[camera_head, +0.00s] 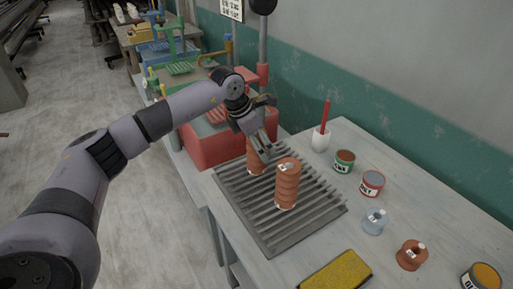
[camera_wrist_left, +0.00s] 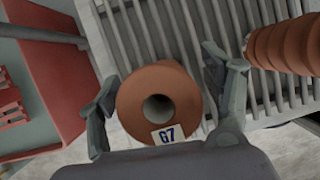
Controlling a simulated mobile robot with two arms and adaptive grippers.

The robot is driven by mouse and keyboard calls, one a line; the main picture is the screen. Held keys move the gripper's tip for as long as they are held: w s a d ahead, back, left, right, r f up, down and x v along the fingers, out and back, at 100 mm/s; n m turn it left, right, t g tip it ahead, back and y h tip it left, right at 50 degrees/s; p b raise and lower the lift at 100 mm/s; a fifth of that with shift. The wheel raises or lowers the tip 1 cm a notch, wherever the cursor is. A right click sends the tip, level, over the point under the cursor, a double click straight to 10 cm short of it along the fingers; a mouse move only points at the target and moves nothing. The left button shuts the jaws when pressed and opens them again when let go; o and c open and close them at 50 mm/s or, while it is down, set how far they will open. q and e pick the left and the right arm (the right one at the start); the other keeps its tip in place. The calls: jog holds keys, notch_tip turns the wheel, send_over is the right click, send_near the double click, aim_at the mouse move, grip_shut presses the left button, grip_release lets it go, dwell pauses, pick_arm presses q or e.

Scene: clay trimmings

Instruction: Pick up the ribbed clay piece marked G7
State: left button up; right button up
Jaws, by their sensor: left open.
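The ribbed clay piece marked G7 (camera_wrist_left: 135,92) stands upright under my left wrist camera, its round top with a central hole and the G7 label facing me. In the head view it is the rear reddish-brown piece (camera_head: 253,160) on the slatted rack, partly hidden by my left gripper (camera_head: 262,147). My left gripper is open; in the left wrist view its fingers (camera_wrist_left: 160,72) lie on either side of the piece, with gaps visible. A second ribbed piece (camera_head: 287,186) stands in front; its label is unreadable. My right gripper is not in view.
The slatted grey rack (camera_head: 270,235) lies on a pale table. A red machine (camera_head: 205,147) stands left of it. Small cans and pots, including a green can (camera_head: 344,161), stand to the right. A yellow block (camera_head: 337,270) lies in front.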

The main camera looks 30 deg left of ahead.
pick_arm(q)
jog(key=shift+w+d+f, duration=0.15)
jog(key=shift+f, duration=0.35)
jog(key=shift+r, duration=0.15)
grip_shut()
dwell(0.5)
